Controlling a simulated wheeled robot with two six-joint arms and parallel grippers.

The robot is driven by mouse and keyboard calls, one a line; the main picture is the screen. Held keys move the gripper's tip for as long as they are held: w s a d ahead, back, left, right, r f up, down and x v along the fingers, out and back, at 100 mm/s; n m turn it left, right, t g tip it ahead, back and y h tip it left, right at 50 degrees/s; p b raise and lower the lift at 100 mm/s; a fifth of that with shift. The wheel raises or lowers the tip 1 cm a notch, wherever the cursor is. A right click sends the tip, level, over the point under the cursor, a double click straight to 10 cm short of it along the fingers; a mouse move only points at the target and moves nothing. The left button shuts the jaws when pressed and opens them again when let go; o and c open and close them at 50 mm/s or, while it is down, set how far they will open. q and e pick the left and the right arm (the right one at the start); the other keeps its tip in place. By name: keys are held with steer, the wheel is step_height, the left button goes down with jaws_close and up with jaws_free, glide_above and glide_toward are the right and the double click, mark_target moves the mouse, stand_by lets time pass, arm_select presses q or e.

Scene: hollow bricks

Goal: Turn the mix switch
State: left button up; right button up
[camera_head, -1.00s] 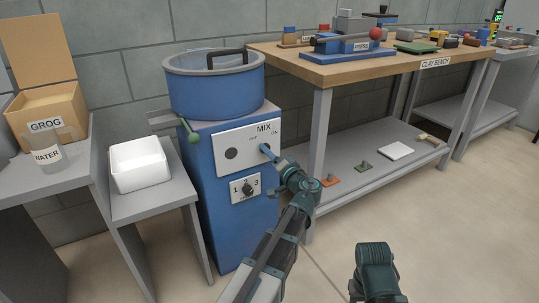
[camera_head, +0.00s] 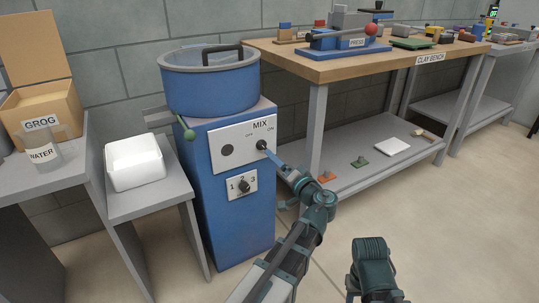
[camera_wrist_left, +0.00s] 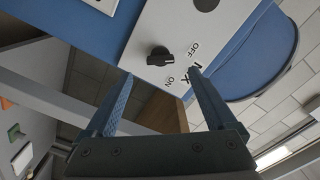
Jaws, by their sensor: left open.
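The mix switch (camera_wrist_left: 159,57) is a small black knob on a white panel (camera_wrist_left: 160,25) lettered MIX, OFF and ON in the left wrist view. In the head view it is a dark spot (camera_head: 262,145) on the blue mixer's (camera_head: 238,215) front. My left gripper (camera_wrist_left: 160,74) is open, its two fingers spread on either side of the knob in the wrist view with nothing between them. In the head view the gripper (camera_head: 271,152) comes from the lower right, its tips just short of the panel. The knob looks apart from both fingers. Part of my right arm shows without its fingers.
Below the switch is a 1-2-3 dial (camera_head: 243,185). The floor in front is free.

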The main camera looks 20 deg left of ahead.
arm_select(q)
steer(key=v, duration=0.6)
steer(key=shift+s+d, duration=0.1)
